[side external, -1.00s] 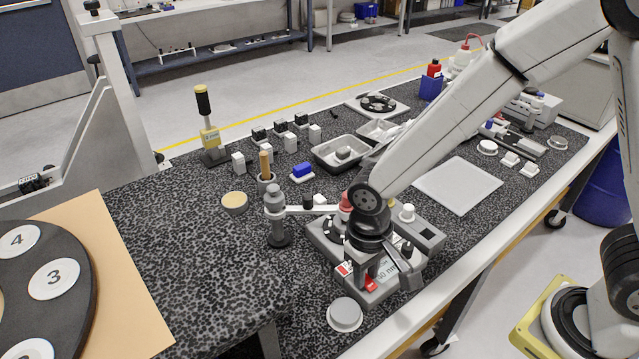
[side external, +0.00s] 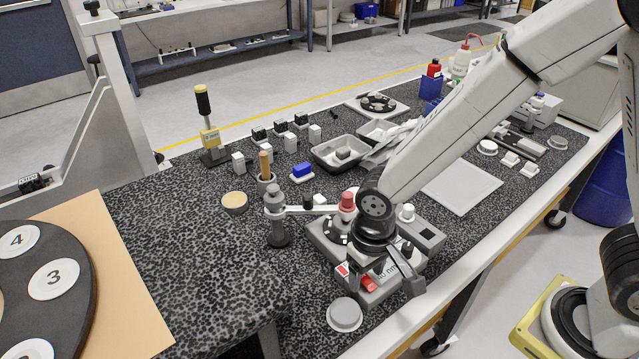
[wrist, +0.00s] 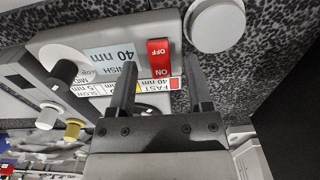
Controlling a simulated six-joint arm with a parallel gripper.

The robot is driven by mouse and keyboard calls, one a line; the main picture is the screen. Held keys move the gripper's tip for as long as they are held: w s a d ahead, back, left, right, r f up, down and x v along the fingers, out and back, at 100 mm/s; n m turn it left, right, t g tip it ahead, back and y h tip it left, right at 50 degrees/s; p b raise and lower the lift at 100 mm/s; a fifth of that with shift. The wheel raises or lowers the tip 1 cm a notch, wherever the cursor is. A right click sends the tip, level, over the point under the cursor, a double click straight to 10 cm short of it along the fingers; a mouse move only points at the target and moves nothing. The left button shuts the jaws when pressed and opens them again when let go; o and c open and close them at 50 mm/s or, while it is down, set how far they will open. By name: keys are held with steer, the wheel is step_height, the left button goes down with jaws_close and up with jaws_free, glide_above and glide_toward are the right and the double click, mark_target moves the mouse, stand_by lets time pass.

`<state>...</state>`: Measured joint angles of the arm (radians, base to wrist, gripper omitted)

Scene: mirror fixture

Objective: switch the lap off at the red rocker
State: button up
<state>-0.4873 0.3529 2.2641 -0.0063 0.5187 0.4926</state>
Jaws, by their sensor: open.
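The lap is a grey machine (side external: 432,236) at the bench's front edge, with knobs and a labelled panel. Its red rocker (side external: 368,284) sits at the near end. In the wrist view the red rocker (wrist: 158,58) shows OFF and ON lettering; which side is pressed I cannot tell. My gripper (side external: 385,277) is over this end of the lap, fingers pointing down. In the wrist view my gripper (wrist: 160,64) is open and empty, its fingers on either side of the rocker in the picture. Whether they touch the panel I cannot tell.
A round pale-topped disc (side external: 345,313) lies close beside the lap's near end. A post with an arm and a red-topped knob (side external: 347,201) stands at the lap's left. A tray (side external: 338,152) and small blocks lie behind. The left bench surface (side external: 190,240) is clear.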

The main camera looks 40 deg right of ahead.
mark_target(367, 280)
steer(key=shift+r, duration=0.1)
steer(key=shift+r, duration=3.8)
steer(key=shift+t, duration=0.6)
steer(key=d, duration=0.2)
steer(key=d+f, duration=0.1)
steer(key=d, duration=0.5)
steer(key=shift+w+f, duration=0.15)
steer(key=shift+f, duration=0.2)
steer(key=shift+t, duration=0.6)
steer(key=d, duration=0.2)
steer(key=s+d+f, duration=0.1)
steer(key=d, duration=0.3)
steer(key=shift+s+d+f, duration=0.15)
steer(key=shift+s+d, duration=0.05)
steer(key=shift+d, duration=0.1)
steer(key=shift+s+d+f, duration=0.15)
steer(key=shift+s+d, duration=0.05)
steer(key=shift+d, duration=0.35)
